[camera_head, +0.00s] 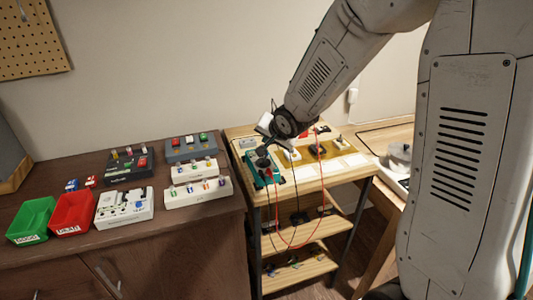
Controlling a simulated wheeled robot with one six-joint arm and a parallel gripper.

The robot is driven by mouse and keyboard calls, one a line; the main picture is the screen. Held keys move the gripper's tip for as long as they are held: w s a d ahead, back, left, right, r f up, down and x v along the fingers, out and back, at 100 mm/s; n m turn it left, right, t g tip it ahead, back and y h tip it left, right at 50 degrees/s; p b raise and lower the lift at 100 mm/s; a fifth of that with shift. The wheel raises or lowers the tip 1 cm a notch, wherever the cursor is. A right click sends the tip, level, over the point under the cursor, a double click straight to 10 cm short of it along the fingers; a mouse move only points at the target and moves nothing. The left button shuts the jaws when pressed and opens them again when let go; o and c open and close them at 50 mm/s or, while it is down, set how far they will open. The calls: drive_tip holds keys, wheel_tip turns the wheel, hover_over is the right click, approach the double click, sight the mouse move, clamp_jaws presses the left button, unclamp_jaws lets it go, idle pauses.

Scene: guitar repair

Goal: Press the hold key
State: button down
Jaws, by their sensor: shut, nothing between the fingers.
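A green handheld device (263,175) with a red lead lies at the left front of the wooden cart's top. It looks like a multimeter. My gripper (264,153) points down at its upper part, shut and empty. I cannot tell whether the fingertips touch it. The hold key cannot be made out; the gripper covers part of the device's face and the rest is too small to read.
The wooden cart top (310,183) also carries small items on a yellow-brown mat (330,148). Red and black leads hang over its front edge. On the dark bench at left stand several pedal-like boxes, a green bin (31,219) and a red bin (73,212).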

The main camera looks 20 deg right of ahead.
sight(269, 157)
wheel_tip(269, 157, up, 3)
drive_tip(key=shift+r, duration=0.1)
idle(0.9)
drive_tip(key=shift+s+d+n, duration=0.15)
drive_tip(key=shift+n, duration=0.15)
drive_tip(key=s+d+n+g+h, duration=0.3)
drive_tip(key=s+d+n+g, duration=0.15)
drive_tip(key=s, duration=0.85)
drive_tip(key=s+a+r+n+g+y, duration=0.1)
drive_tip(key=s+r, duration=0.3)
drive_tip(key=s, duration=0.7)
drive_tip(key=s+a+r+n+g+y, duration=0.1)
drive_tip(key=s+r, duration=0.4)
drive_tip(key=s, duration=0.7)
drive_tip(key=shift+s+a+n+g, duration=0.3)
drive_tip(key=shift+a+n+g, duration=0.3)
drive_tip(key=shift+a, duration=0.6)
